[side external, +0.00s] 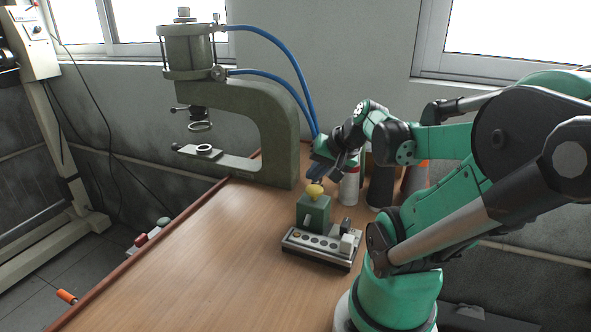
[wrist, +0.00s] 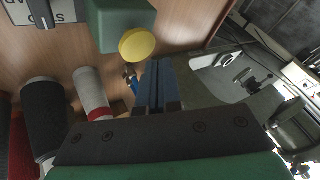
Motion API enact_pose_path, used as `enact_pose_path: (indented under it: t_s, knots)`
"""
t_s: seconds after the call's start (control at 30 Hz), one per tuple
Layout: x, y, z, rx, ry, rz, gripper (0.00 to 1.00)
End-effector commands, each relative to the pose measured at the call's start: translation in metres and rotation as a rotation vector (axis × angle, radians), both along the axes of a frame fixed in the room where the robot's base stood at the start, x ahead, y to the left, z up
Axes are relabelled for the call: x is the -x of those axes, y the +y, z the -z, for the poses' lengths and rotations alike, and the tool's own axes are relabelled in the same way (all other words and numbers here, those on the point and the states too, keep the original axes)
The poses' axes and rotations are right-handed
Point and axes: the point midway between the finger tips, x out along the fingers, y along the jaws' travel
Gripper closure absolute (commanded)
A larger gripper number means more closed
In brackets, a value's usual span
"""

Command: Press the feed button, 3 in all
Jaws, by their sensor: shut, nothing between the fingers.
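A yellow dome button (side external: 315,190) sits on top of a green box (side external: 314,214) on the wooden table. I take it for the feed button; no label on it can be read. In the wrist view the yellow button (wrist: 137,44) shows on the end of the green box (wrist: 122,20). My gripper (side external: 316,176) is shut and empty, just above the button in the side view. In the wrist view its fingers (wrist: 158,82) reach beside the button's edge. I cannot tell whether they touch it.
A grey panel (side external: 322,248) with a row of round parts and a white block stands at the box's front. A green pneumatic press (side external: 262,110) with blue hoses stands behind left. Bottles (side external: 349,186) stand behind the box. The table's front left (side external: 190,270) is clear.

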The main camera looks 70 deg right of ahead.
Motion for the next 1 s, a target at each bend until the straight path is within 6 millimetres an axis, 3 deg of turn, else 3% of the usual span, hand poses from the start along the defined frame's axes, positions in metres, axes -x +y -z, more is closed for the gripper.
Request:
enact_pose_path:
  t_s: [1.0]
  knots:
    - [0.000, 0.000, 0.010, 0.000, 0.000, 0.000, 1.00]
